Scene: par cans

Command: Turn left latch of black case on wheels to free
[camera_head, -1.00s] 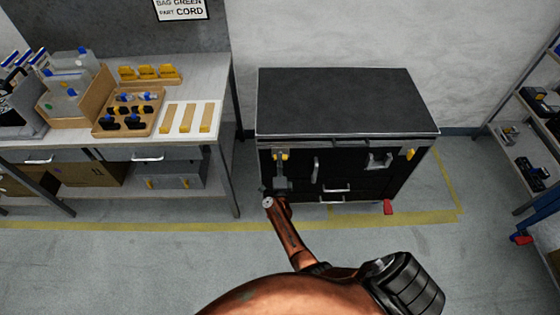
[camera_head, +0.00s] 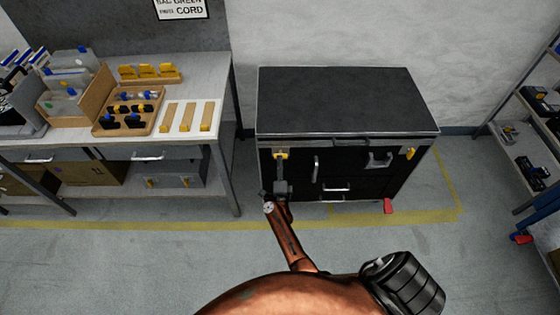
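The black case on wheels (camera_head: 345,100) stands against the wall with its front facing me. Its left latch (camera_head: 281,156) is a small yellow piece near the top left of the front. A matching yellow right latch (camera_head: 410,154) sits at the top right. My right gripper (camera_head: 282,172) is in front of the case, at or just below the left latch. Its fingers are small and dark against the black front, so I cannot tell whether they touch the latch or are open or shut. My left gripper is not in view.
A workbench (camera_head: 222,75) with trays and yellow parts stands to the left of the case. Shelving (camera_head: 500,110) stands at the right. A red caster pedal (camera_head: 388,206) sticks out at the case's lower right. The floor in front is clear.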

